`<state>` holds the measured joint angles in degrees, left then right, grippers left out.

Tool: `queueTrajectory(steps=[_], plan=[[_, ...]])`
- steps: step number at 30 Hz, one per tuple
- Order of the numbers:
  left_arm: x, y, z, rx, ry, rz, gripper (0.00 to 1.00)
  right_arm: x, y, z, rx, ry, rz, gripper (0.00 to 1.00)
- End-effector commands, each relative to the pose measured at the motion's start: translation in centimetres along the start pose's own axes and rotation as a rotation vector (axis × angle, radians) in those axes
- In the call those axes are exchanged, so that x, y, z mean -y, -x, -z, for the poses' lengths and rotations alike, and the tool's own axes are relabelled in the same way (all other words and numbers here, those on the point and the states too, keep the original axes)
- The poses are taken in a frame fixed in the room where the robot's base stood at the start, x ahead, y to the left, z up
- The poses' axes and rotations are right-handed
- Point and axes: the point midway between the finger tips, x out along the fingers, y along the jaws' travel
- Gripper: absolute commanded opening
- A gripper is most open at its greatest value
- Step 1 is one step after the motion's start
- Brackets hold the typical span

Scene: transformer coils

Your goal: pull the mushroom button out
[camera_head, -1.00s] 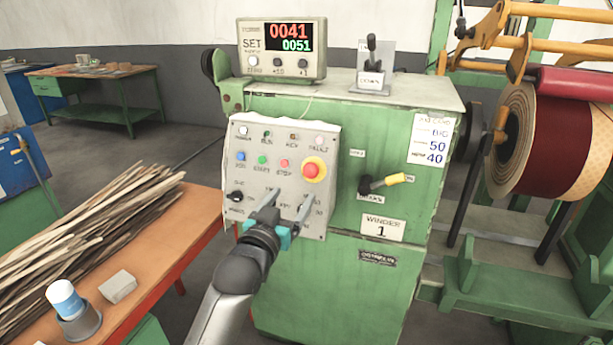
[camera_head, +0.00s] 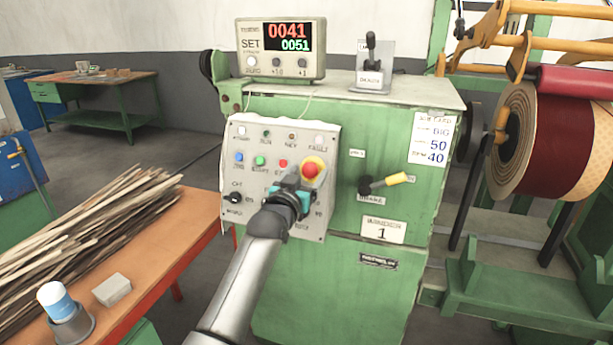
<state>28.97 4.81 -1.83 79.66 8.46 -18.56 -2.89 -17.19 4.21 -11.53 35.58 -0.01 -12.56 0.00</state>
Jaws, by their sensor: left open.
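The red mushroom button (camera_head: 310,170) sits on a yellow ring (camera_head: 318,161) at the right of the grey control panel (camera_head: 262,143), on the front of the green winder cabinet. My left gripper (camera_head: 306,175) is at the button, its two fingers open and pointing at the panel, one to either side of the button's red head. Whether the fingers touch the button cannot be told. The gripper body hides the panel's lower middle. My right gripper is not in view.
A brake lever with a yellow grip (camera_head: 396,179) sticks out right of the panel. A counter box (camera_head: 281,50) and a small lever stand (camera_head: 371,75) are on the cabinet top. A bench with wooden strips (camera_head: 90,225) is at left.

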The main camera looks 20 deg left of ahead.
Motion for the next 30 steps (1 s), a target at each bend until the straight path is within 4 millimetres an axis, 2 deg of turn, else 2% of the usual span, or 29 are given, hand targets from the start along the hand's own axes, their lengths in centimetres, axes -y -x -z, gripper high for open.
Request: queueTrajectory(steps=[7,27,30], plan=[[-0.03,-0.04,0.03,-0.001,0.000,0.000,0.81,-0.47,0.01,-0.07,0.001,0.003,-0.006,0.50],[-0.01,-0.01,0.00,0.000,-0.001,0.000,0.06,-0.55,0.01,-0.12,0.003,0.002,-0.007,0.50],[-0.01,-0.01,-0.01,0.000,-0.001,0.000,0.00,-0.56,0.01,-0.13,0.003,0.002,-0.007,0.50]])
